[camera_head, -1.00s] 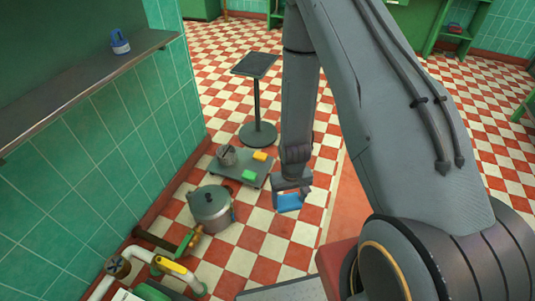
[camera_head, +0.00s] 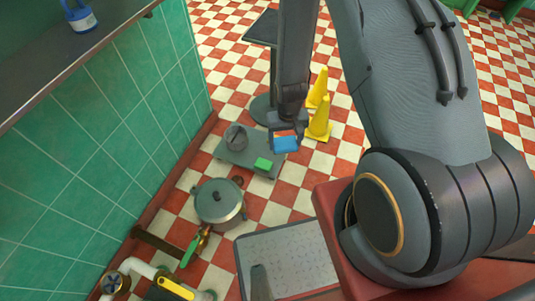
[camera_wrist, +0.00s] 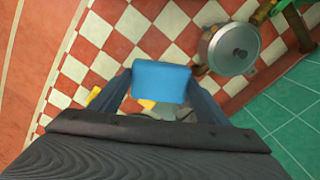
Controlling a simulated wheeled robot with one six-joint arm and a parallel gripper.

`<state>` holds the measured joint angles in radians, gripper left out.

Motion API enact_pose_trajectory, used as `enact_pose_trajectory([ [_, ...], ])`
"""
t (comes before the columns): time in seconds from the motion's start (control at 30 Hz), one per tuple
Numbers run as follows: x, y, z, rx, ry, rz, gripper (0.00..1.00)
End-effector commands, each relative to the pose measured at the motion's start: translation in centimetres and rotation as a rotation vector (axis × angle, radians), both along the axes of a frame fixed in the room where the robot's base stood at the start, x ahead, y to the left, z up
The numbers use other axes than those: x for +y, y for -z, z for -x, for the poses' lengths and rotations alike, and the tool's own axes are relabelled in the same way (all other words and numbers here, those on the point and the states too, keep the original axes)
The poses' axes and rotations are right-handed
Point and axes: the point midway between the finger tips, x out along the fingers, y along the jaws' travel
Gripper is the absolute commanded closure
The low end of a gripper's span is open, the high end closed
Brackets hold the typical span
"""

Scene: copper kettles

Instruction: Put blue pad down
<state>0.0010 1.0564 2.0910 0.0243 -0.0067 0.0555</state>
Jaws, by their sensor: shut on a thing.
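My gripper (camera_head: 286,128) is shut on the blue pad (camera_head: 286,145), which hangs below the fingers. In the wrist view the blue pad (camera_wrist: 161,80) sits between the two fingers. In the head view the pad appears over the right end of a low grey platform (camera_head: 232,158); its height above it I cannot tell. A green pad (camera_head: 263,164) lies on the platform's front right part, and a grey pot (camera_head: 236,137) stands on its left part. In the wrist view a bit of yellow (camera_wrist: 147,104) shows beside the blue pad, and the gripper hides most of the platform.
A lidded metal kettle (camera_head: 219,203) stands on the checkered floor in front of the platform. Yellow cones (camera_head: 320,121) stand to the right of my gripper. A green tiled wall (camera_head: 90,165) and pipes (camera_head: 140,268) bound the left. Some floor between kettle and cones is clear.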

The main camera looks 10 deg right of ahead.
Motion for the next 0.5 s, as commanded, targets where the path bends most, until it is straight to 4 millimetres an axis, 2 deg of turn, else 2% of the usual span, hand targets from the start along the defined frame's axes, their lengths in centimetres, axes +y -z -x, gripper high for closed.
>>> enact_pose_trajectory([
  [0.03, 0.0, 2.0, -1.2, -0.002, 0.018, 0.000, 0.55],
  [0.5, 0.2, 11.3, -8.1, 0.000, 0.184, -0.002, 0.55],
])
